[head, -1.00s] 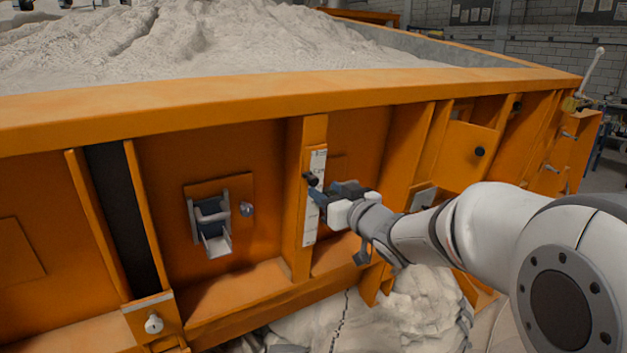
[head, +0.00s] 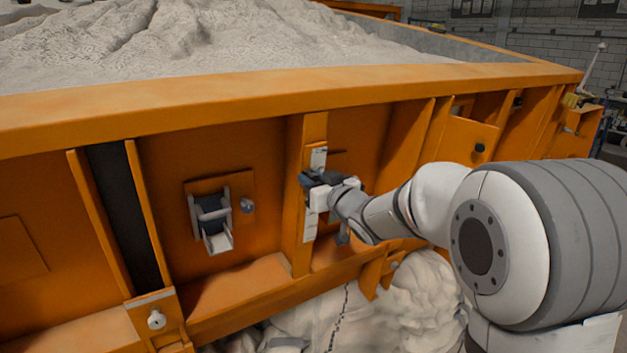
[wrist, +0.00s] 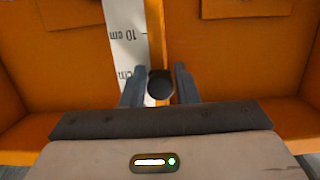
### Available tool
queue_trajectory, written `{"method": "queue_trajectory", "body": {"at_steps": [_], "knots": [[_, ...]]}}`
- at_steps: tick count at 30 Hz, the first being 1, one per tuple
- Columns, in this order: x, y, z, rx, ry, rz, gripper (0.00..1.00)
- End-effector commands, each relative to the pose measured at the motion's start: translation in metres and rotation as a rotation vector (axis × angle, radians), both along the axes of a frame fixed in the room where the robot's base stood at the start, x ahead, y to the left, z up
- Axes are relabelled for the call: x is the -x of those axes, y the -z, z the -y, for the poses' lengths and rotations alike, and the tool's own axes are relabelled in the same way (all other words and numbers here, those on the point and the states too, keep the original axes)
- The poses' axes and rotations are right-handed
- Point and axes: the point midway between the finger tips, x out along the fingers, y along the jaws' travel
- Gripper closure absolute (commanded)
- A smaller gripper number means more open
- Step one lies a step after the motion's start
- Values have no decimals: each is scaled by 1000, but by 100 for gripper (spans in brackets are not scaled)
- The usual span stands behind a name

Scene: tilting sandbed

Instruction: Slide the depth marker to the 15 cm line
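The depth marker shows as a round black knob (wrist: 160,84) in the wrist view, in front of the white scale (wrist: 125,35). My gripper (wrist: 159,88) has one finger on each side of the knob. The fingers are apart, with a small gap at the left finger, and do not look clamped. In the head view my gripper (head: 312,180) is at the scale (head: 310,226) on the orange post and hides the knob.
The orange sandbed wall (head: 215,105) runs across the view, with pale sand (head: 250,35) above it. A latch-like fitting (head: 212,222) is left of the scale. Upright ribs and an orange plate (head: 470,145) stand to the right.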

Motion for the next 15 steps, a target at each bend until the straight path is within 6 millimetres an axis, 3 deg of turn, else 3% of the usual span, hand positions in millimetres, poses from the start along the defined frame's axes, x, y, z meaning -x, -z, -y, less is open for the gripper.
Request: {"method": "queue_trajectory", "body": {"at_steps": [9, 15], "knots": [[0, 0, 0, 0, -1, 0, 99], [0, 0, -1, 1, -2, 1, 100]]}}
